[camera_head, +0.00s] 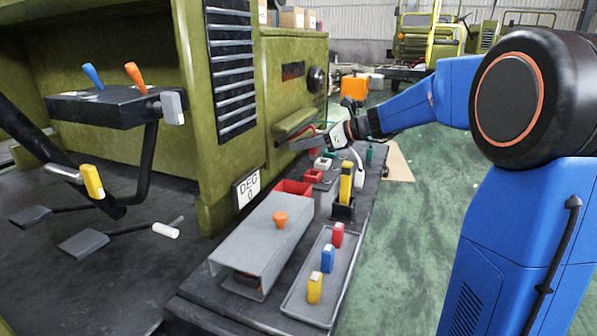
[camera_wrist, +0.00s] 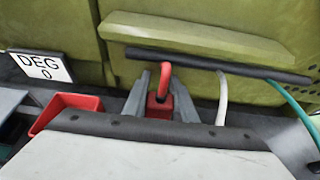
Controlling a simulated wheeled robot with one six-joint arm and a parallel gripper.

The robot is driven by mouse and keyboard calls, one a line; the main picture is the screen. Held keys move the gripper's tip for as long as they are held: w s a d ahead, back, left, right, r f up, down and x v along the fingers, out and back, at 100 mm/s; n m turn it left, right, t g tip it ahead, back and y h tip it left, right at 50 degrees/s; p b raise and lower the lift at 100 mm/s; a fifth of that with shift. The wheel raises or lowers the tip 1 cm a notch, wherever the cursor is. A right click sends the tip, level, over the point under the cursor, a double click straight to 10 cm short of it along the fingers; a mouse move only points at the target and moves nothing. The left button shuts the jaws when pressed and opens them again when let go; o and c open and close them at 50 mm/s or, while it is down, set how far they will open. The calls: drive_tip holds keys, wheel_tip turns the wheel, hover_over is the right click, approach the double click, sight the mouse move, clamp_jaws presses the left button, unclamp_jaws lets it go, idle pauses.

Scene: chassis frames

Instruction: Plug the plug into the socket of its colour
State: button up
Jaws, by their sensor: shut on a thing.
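My gripper (camera_head: 306,143) is at the side of the green machine, below its ledge. In the wrist view, its two grey fingers (camera_wrist: 160,94) are shut on a red plug (camera_wrist: 158,107), and a red cable (camera_wrist: 166,68) loops up from it. The red plug shows small in the head view (camera_head: 313,151). A red block (camera_head: 313,176) and a white block (camera_head: 323,163), perhaps sockets, stand on the dark bench below. I cannot tell whether the plug touches a socket. A white cable (camera_wrist: 222,103) and a teal cable (camera_wrist: 292,103) hang to the right in the wrist view.
A red bin (camera_head: 280,187) and a "DEG 0" sign (camera_head: 246,189) are by the machine. A yellow-and-black tool (camera_head: 345,184) stands upright in a holder. Nearer are a grey cover (camera_head: 237,243) with an orange knob and a grey tray (camera_head: 302,299) of coloured pieces. Open floor lies right of the bench.

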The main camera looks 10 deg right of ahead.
drive_tip(key=shift+f, duration=3.5)
drive_tip(key=shift+f, duration=0.1)
drive_tip(key=o, duration=1)
drive_tip(key=shift+o, duration=0.2)
drive_tip(key=v, duration=1.2)
drive_tip(key=shift+s, duration=0.1)
